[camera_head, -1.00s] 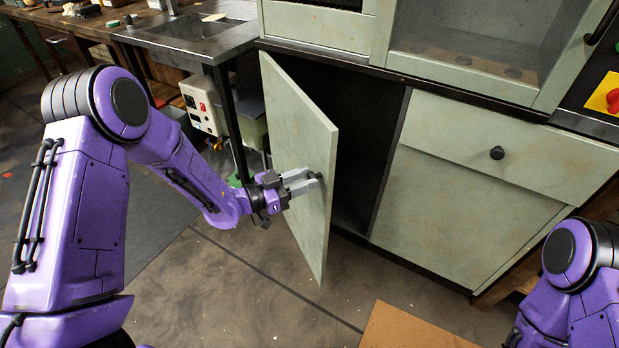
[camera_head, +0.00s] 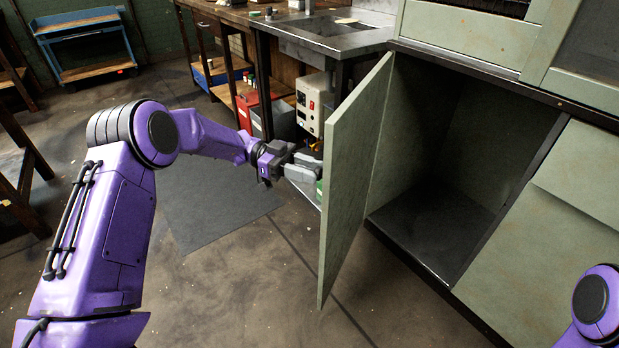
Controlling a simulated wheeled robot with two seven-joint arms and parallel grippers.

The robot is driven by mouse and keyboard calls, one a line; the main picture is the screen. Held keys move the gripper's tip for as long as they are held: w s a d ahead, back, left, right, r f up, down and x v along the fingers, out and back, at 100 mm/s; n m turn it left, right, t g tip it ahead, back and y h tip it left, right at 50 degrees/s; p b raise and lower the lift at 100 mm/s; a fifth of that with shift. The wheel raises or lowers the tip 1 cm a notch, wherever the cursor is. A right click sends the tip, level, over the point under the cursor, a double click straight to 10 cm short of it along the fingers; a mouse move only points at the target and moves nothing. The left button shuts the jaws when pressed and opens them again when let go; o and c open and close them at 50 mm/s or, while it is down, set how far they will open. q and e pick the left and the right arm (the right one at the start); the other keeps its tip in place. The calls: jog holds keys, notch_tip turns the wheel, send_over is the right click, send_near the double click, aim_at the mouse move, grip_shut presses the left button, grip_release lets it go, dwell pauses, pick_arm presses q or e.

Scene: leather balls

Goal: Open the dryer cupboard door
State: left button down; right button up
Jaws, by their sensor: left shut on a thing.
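The pale green dryer cupboard door (camera_head: 362,165) stands wide open, swung out from its left side, and its inner face shows. The dark interior of the cupboard (camera_head: 440,205) is exposed and looks empty. My left gripper (camera_head: 308,170) is at the outer face of the door, left of the panel, and is shut on the door knob. The knob and the fingertips' contact are hidden behind the door. My right gripper is out of view; only part of my right arm shows at the lower right corner.
A workbench with a metal sink top (camera_head: 335,38) stands behind the door, with a white control box (camera_head: 311,103) and a red bin (camera_head: 248,108) below. A blue cart (camera_head: 85,45) is at the far left. The floor left of the door is mostly clear.

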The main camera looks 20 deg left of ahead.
pick_arm(q)
jog(key=shift+a+r, duration=0.1)
jog(key=c, duration=0.8)
grip_release()
